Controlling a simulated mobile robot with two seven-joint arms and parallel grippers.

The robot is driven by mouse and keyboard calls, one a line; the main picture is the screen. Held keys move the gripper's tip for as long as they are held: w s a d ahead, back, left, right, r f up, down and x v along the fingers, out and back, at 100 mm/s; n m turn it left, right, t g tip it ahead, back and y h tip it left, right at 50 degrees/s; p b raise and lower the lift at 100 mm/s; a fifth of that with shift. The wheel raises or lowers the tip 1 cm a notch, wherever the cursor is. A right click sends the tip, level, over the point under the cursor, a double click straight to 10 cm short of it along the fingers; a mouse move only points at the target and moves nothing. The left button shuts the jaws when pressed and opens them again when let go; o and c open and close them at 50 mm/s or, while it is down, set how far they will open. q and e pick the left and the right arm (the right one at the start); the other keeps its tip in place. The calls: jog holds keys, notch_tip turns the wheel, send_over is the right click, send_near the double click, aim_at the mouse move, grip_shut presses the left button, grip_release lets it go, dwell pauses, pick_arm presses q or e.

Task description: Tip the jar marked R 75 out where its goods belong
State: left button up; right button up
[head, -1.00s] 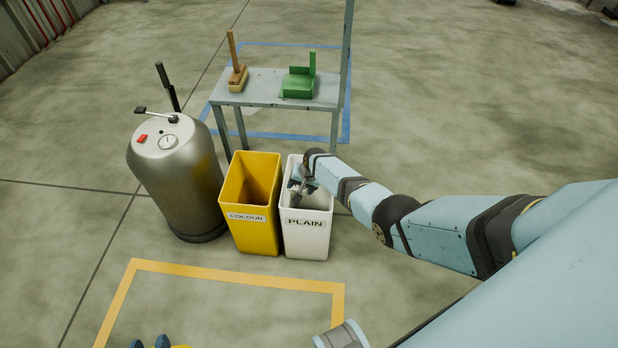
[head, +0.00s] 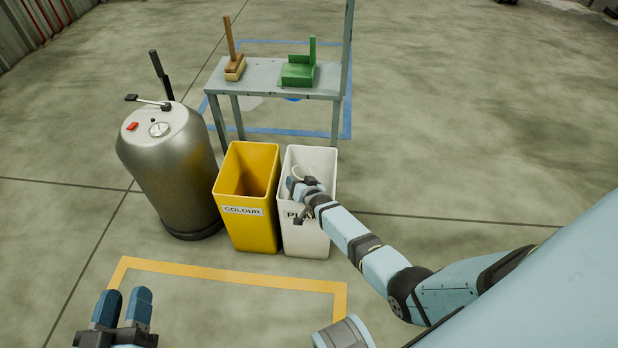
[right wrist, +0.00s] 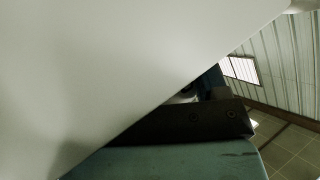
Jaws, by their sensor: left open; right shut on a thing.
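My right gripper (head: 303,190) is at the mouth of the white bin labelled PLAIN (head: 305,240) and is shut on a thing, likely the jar. Only a pale curved edge (head: 297,172) shows beyond the gripper, inside the bin mouth; no R 75 marking is readable. In the right wrist view a large pale surface (right wrist: 100,70) fills most of the picture; I cannot tell whether it is jar or bin. The yellow bin labelled COLOUR (head: 247,195) stands directly left of the white one. My left gripper (head: 124,297) is open and empty at the bottom left.
A grey metal canister (head: 170,175) with a gauge stands left of the bins. Behind them a grey bench (head: 265,72) carries a wooden brush (head: 234,66) and a green dustpan-like thing (head: 298,72). A yellow floor outline (head: 230,275) lies in front; floor to the right is clear.

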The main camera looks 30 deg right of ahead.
aim_at(300, 172)
jog(key=shift+t, duration=0.3)
pick_arm(q)
jog(key=shift+s+d+r+t+h, duration=0.1)
jog(key=shift+d+r+t+h, duration=0.1)
jog(key=shift+r, duration=0.25)
jog(key=shift+d+r+t+h, duration=0.1)
jog(key=shift+r+t+h, duration=0.1)
jog(key=shift+r, duration=0.25)
pick_arm(e)
jog(key=shift+f, duration=0.1)
jog(key=shift+r, duration=0.35)
notch_tip(300, 172, up, 6)
jog(key=p, duration=0.6)
pick_arm(q)
jog(key=s+a+f+g+y, duration=0.2)
jog(key=a+f+g+y, duration=0.2)
jog(key=f, duration=0.6)
jog(key=shift+s+a+f+g, duration=0.15)
jog(key=shift+a+f+g, duration=0.15)
jog(key=shift+g, duration=0.4)
pick_arm(e)
jog(key=shift+r, duration=0.15)
pick_arm(q)
jog(key=shift+a+r, duration=0.1)
